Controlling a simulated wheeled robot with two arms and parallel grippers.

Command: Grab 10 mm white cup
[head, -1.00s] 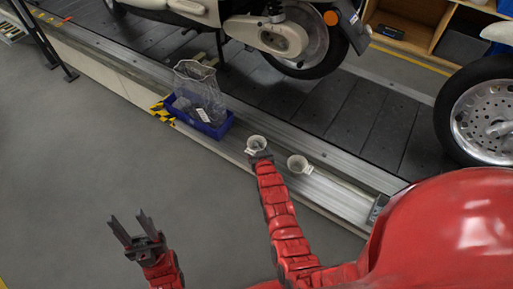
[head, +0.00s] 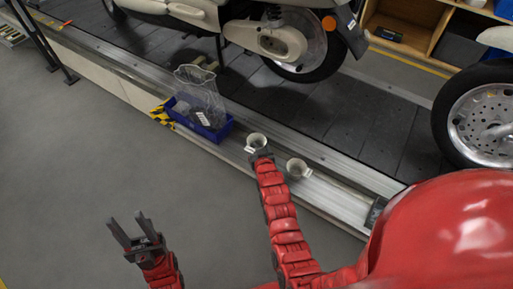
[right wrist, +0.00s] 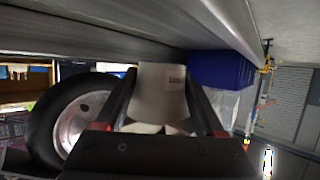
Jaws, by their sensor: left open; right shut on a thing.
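Two white cups stand on the metal edge of the conveyor in the head view. My right gripper (head: 260,156) is at the left cup (head: 256,141) and is shut on it. In the right wrist view that white cup (right wrist: 162,92) sits between the two fingers, with a small dark label on its side. The label is too small to read. The other white cup (head: 297,168) stands a little to the right, apart from the gripper. My left gripper (head: 132,230) is open and empty above the grey floor.
A blue bin (head: 205,127) with a clear plastic bag (head: 203,92) stands on the edge left of the cups. It also shows in the right wrist view (right wrist: 221,69). A scooter (head: 270,38) and another wheel (head: 482,122) stand on the dark slats.

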